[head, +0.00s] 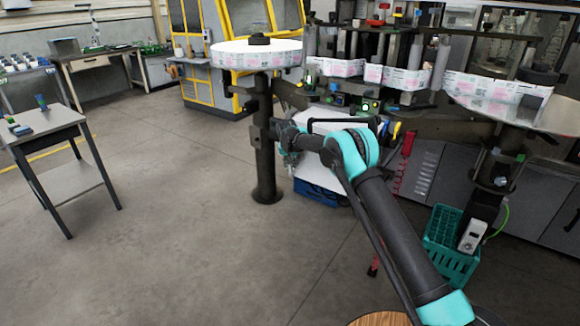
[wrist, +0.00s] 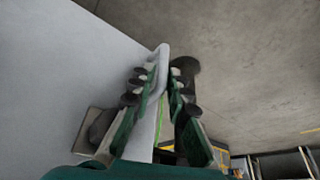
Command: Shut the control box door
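A pale white panel (head: 330,172), which looks like the control box door, stands low behind my arm in the head view. In the wrist view a pale panel (wrist: 70,70) fills the left side. Its rounded edge reaches in between the two fingers of my gripper (wrist: 163,75), one finger on each side. I cannot tell whether both fingers press on it. In the head view my gripper (head: 288,138) is at the panel's upper left, small and partly hidden. The rest of the control box is mostly hidden behind my arm.
A dark post (head: 265,150) stands just left of the panel. A blue crate (head: 318,192) sits below it and a green crate (head: 450,245) at the right. A small table (head: 45,128) stands at the far left. The floor between is clear.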

